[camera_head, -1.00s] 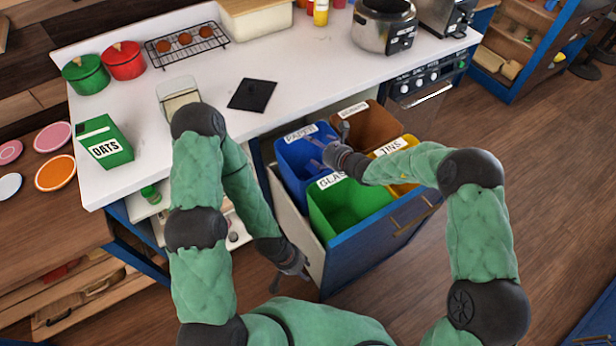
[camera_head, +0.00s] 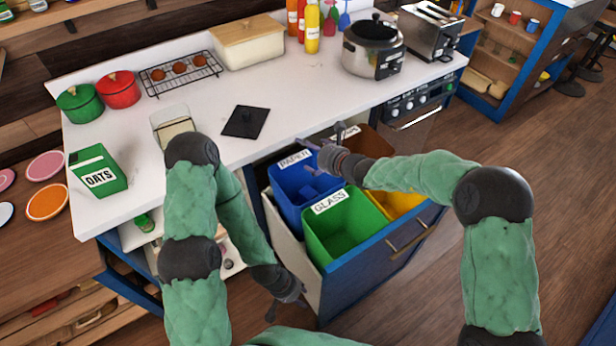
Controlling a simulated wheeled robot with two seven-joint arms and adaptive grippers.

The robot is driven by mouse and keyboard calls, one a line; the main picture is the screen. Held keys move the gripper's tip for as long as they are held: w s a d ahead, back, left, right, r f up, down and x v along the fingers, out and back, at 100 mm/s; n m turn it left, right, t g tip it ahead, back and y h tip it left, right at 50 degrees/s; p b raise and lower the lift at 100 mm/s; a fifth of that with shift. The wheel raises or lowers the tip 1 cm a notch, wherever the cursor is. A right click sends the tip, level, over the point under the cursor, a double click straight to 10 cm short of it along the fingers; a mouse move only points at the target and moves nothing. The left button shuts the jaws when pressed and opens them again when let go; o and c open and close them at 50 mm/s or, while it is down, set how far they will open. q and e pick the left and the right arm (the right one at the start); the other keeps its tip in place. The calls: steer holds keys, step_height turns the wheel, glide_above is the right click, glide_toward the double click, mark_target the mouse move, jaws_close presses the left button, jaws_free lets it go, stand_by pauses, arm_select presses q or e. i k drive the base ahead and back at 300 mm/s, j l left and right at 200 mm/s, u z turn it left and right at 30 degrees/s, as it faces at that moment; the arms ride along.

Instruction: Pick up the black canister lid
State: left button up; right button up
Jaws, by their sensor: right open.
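The black canister lid (camera_head: 245,122) is a flat, dark square with a small knob. It lies on the white counter, right of an open clear canister (camera_head: 171,126) with pale contents. My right gripper (camera_head: 322,137) is open and empty, with its fingers spread, above the back of the bins. It is to the right of the lid and apart from it. My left gripper (camera_head: 286,306) hangs low beside the bin drawer's left side, well below the counter. Its fingers look spread and empty.
The pulled-out drawer (camera_head: 375,258) holds blue, green, yellow and brown bins below the counter edge. A cooling rack (camera_head: 180,72), bread bin (camera_head: 248,42) and cooker (camera_head: 373,48) stand farther back. The counter right of the lid is clear.

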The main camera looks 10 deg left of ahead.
mark_target(245, 122)
steer(key=k+j, duration=0.35)
steer(key=j, duration=0.2)
steer(key=k+j, duration=0.35)
steer(key=j, duration=0.15)
